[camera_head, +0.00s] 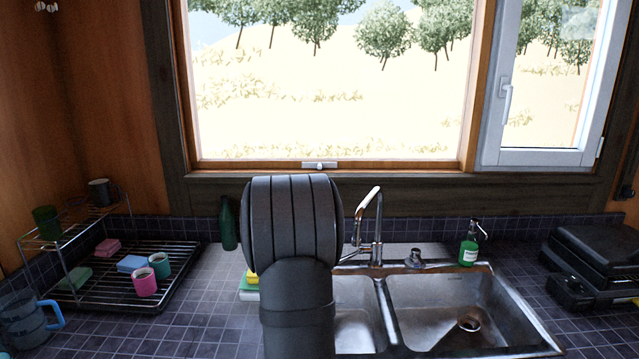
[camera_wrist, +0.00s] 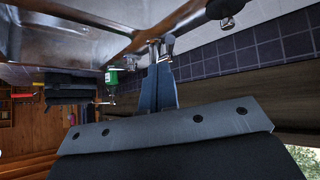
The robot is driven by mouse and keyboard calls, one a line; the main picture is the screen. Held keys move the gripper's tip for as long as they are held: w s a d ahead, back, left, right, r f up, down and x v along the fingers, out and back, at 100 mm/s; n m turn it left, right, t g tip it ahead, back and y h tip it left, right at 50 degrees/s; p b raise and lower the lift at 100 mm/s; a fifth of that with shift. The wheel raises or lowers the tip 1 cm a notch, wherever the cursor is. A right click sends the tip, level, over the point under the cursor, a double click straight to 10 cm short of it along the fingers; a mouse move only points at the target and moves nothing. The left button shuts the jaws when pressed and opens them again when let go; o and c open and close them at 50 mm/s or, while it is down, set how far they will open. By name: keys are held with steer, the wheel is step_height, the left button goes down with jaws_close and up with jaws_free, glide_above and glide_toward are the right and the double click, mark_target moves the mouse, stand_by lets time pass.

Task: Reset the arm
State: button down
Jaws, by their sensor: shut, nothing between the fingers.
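My arm (camera_head: 293,225) rises in the middle of the head view, in front of the window and the left part of the sink. My gripper is hidden behind it there. In the wrist view my gripper (camera_wrist: 159,70) shows its fingers together, with nothing between them. The sink (camera_wrist: 60,35) lies beyond the fingers at the upper left of that view.
The metal sink (camera_head: 510,300) has a tap (camera_head: 376,225) behind it, near my arm. A green soap bottle (camera_head: 468,248) stands at its back right, a black case (camera_head: 595,262) farther right. A dish rack (camera_head: 135,295) with cups is at left. A dark green bottle (camera_head: 228,225) stands left of my arm.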

steer(key=shift+w+a+f+n+g+y, duration=0.35)
steer(key=shift+a+f+n+y, duration=0.4)
steer(key=shift+n, duration=0.35)
steer(key=shift+w+a+f+n+g+y, duration=0.3)
steer(key=shift+a+f+n+y, duration=0.25)
steer(key=shift+n+y, duration=0.45)
steer(key=shift+w+a+f+n+g+y, duration=0.3)
steer(key=shift+a+f+n+y, duration=0.35)
steer(key=shift+n, duration=0.55)
steer(key=shift+s, duration=0.1)
steer(key=shift+s+d+r+m+t+h, duration=0.25)
steer(key=shift+d+r+m+h, duration=0.35)
steer(key=shift+m, duration=0.35)
steer(key=shift+s+d+r+m+t+h, duration=0.2)
steer(key=shift+s+d+r+m+h, duration=0.15)
steer(key=shift+d+m+h, duration=0.35)
steer(key=shift+s+d+r+m+t+h, duration=0.2)
steer(key=shift+d+r+m+h, duration=0.4)
steer(key=shift+m, duration=0.55)
steer(key=shift+a, duration=0.15)
